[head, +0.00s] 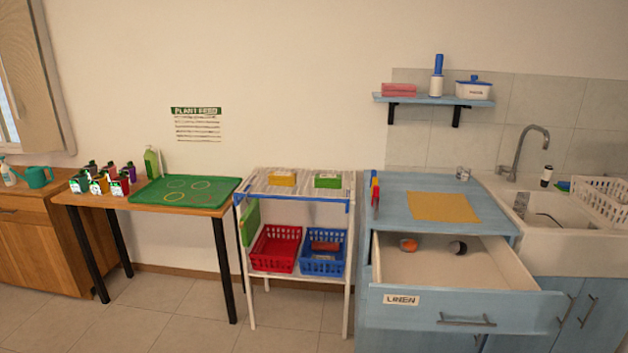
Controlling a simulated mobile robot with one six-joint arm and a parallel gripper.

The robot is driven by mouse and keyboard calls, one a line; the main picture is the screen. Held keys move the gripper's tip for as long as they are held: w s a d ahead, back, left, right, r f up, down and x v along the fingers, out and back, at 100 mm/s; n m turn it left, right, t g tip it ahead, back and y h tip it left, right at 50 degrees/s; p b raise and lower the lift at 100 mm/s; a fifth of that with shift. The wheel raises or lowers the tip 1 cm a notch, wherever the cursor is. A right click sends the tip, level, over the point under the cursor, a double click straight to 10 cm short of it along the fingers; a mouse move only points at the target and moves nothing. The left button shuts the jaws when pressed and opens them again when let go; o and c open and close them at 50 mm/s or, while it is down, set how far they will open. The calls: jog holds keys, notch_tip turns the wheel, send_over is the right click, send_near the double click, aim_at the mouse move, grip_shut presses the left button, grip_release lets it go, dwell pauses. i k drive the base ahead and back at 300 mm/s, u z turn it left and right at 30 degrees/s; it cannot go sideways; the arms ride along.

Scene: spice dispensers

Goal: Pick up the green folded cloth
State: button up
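My gripper is not in view. Several green things could match the cloth, and I cannot tell for certain which it is. A flat green piece (250,222) is at the left side of the white rack (349,225), upright, below its top. A green block-like item (327,181) lies on the rack's top, right of a yellow one (283,178).
The open drawer juts out from the blue counter (400,185). A red basket (275,262) and a blue basket (323,268) sit on the rack's lower shelf. A wooden table (200,211) with a green tray (160,197) stands left. The tiled floor in front is clear.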

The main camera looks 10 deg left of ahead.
aim_at(327, 182)
jog(key=u, duration=0.5)
jog(key=i, duration=0.5)
jog(key=u, duration=0.85)
jog(key=i, duration=0.65)
jog(key=u, duration=0.45)
jog(key=i, duration=1.95)
jog(key=z, duration=0.1)
